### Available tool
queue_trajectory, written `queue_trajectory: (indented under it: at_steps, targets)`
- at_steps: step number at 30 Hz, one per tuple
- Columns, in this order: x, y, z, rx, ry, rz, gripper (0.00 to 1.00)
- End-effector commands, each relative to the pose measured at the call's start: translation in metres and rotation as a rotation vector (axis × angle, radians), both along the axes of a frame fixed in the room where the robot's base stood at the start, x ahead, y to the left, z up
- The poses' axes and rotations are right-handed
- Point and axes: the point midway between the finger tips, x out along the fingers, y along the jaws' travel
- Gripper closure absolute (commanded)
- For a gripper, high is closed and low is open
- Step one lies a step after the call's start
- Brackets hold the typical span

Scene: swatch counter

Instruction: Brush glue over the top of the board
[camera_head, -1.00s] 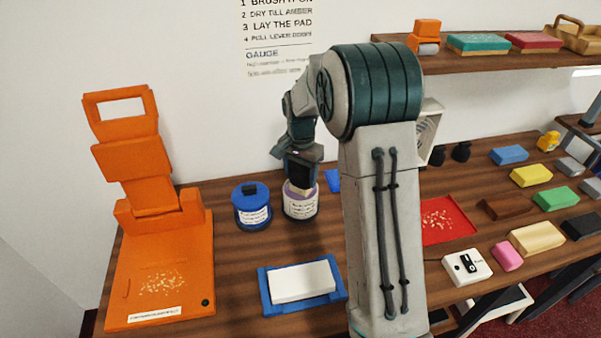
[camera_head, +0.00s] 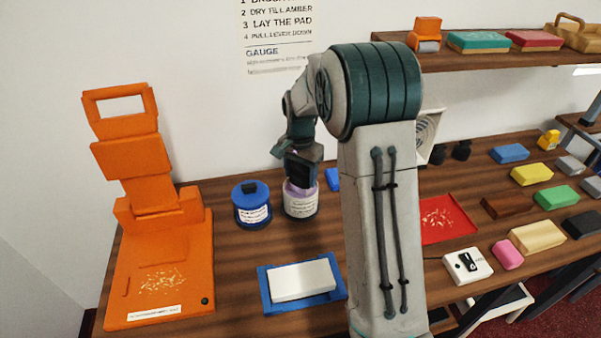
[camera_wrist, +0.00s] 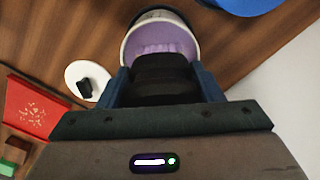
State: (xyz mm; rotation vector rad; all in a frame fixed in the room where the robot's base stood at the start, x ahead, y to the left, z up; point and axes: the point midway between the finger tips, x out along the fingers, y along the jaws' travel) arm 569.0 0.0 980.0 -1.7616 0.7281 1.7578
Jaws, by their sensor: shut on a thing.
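The white board (camera_head: 302,279) lies flat in a blue holder (camera_head: 266,300) at the front of the counter. A white labelled jar (camera_head: 300,206) stands behind it, and my gripper (camera_head: 302,172) is right over its mouth. In the wrist view my gripper (camera_wrist: 160,88) is shut on a dark thing (camera_wrist: 162,70), likely the brush handle. Its lower end is hidden. Beyond it the open jar (camera_wrist: 160,17) shows a lilac inside. A white disc (camera_wrist: 75,72) with a black knob, perhaps the jar's lid, lies beside it.
A blue jar (camera_head: 252,212) stands just left of the white jar. A tall orange press (camera_head: 160,260) fills the left end. A red tray (camera_head: 448,222) and several coloured blocks lie to the right of my arm. Bare counter surrounds the blue holder.

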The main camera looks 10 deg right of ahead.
Motion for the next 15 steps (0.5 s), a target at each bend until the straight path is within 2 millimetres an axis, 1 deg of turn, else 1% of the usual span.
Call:
queue_trajectory:
  at_steps: [11,15]
  targets:
    - [-0.0011,-0.0001,-0.0019,0.000,0.004,0.000,0.59]
    - [-0.0011,-0.0001,0.0038,0.000,0.004,0.000,0.59]
